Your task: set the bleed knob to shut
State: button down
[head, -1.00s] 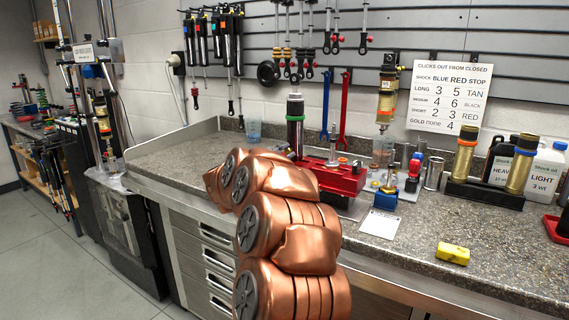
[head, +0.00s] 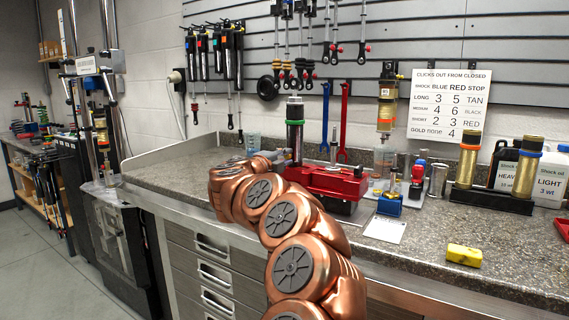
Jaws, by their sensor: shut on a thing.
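My gripper (head: 275,155) shows only as a small grey end at the left of the shock's foot, level with the vise. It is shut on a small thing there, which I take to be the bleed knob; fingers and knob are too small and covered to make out. The knob's setting cannot be read.
A chart (head: 447,104) of clicks hangs on the wall. Right of the vise stand a blue block (head: 389,206), a white card (head: 384,229) and gold shocks (head: 467,160) in a black stand.

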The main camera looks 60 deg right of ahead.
jog(key=shift+f, duration=0.1)
dwell(0.4)
jog(key=c, duration=1)
grip_release()
jog(key=a, duration=1.2)
jog(key=shift+s, duration=0.3)
